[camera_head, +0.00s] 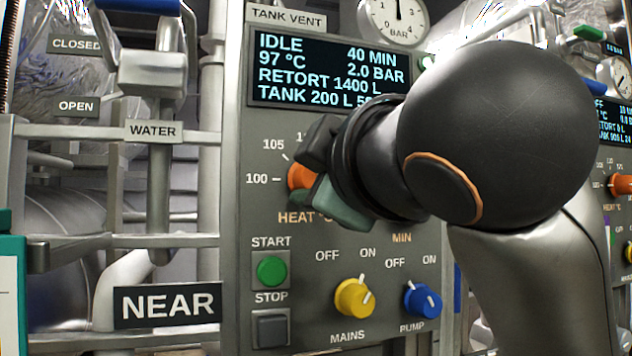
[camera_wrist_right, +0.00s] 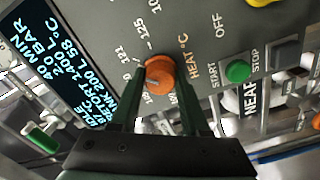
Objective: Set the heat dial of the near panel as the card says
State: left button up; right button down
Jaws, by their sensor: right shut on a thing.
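The near panel (camera_head: 257,215) is grey and carries the orange heat dial (camera_head: 299,177), labelled HEAT °C. My right gripper (camera_head: 318,185) is shut on this dial, and my wrist covers much of its scale. In the right wrist view the fingers of the gripper (camera_wrist_right: 161,84) stand on either side of the orange dial (camera_wrist_right: 158,72). Scale marks 100 and 105 show in the head view; 121 and 125 show in the wrist view. I cannot tell exactly where the dial points. No readable card is in view. My left gripper is not in view.
The display (camera_head: 325,75) reads IDLE, 97 °C, 40 MIN, 2.0 BAR. Below the dial are a green START button (camera_head: 271,270), a yellow MAINS knob (camera_head: 354,298) and a blue PUMP knob (camera_head: 422,300). A teal-edged white board (camera_head: 9,300) is cut off at left.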

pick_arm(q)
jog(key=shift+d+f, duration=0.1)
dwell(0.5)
pick_arm(e)
jog(key=shift+c, duration=1.9)
grip_release()
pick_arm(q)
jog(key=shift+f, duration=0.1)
pick_arm(e)
jog(key=shift+s, duration=0.1)
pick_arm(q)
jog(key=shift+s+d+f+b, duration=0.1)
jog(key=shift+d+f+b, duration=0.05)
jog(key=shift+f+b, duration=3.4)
pick_arm(e)
jog(key=b+v, duration=0.1)
jog(key=v, duration=1.1)
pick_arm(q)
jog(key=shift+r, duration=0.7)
pick_arm(e)
jog(key=shift+s+d, duration=0.1)
